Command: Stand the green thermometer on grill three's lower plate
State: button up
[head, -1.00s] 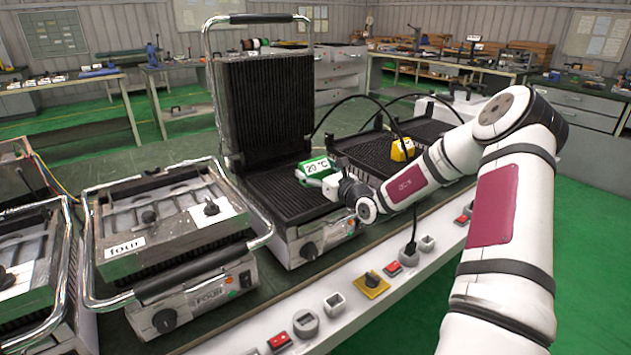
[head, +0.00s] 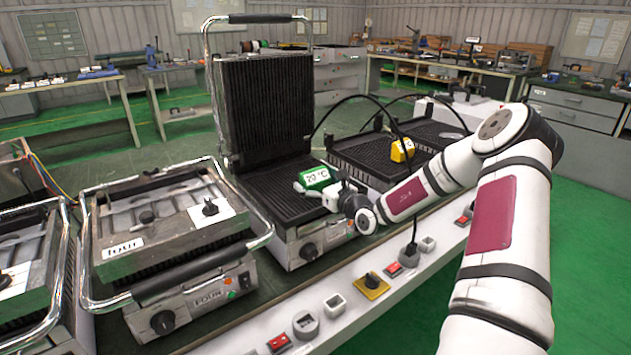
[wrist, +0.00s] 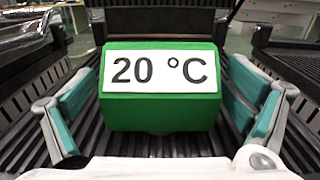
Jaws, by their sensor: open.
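The green thermometer (head: 316,178), with a white "20 °C" label, stands upright on the ribbed lower plate (head: 268,188) of the grill whose lid is raised. In the wrist view the thermometer (wrist: 160,110) sits between the fingers of my gripper (wrist: 162,115). The fingers are apart from it, with a gap on each side. In the head view my gripper (head: 325,190) reaches in from the right at plate height. Part of the thermometer's near lower side is hidden by my gripper. No number for this grill is readable.
The raised lid (head: 265,105) stands behind the plate. Grill four (head: 165,240) is closed on the left. A yellow thermometer (head: 402,150) stands on another ribbed plate at right. Black cables arch behind my arm. A switch panel (head: 330,318) runs along the front edge.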

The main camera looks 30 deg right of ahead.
jog(key=shift+r, duration=0.15)
jog(key=shift+s, duration=0.3)
jog(key=s+p, duration=0.2)
jog(key=s, duration=0.9)
jog(key=s+a+r+n+g+y, duration=0.1)
jog(key=a+r+n+g+y, duration=0.15)
jog(key=a+n+y, duration=0.4)
jog(key=s+a+r+n+g+y, duration=0.15)
jog(key=a+r+n, duration=0.25)
jog(key=a, duration=0.5)
jog(key=s+a+r+n+g+y, duration=0.1)
jog(key=a+r+n+g+y, duration=0.2)
jog(key=a+n, duration=0.35)
jog(key=s+a+r+n+g, duration=0.3)
jog(key=s+a+n+g, duration=0.5)
jog(key=s+a, duration=0.5)
jog(key=s+r+n+g+h, duration=0.1)
jog(key=s+n+g+h, duration=0.2)
jog(key=s+n+h, duration=0.8)
jog(key=s+d+r+t, duration=0.1)
jog(key=s+d, duration=0.6)
jog(key=s, duration=0.3)
jog(key=shift+d+r+t+h, duration=0.15)
jog(key=shift+r+t+h, duration=0.1)
jog(key=shift+t+h, duration=0.05)
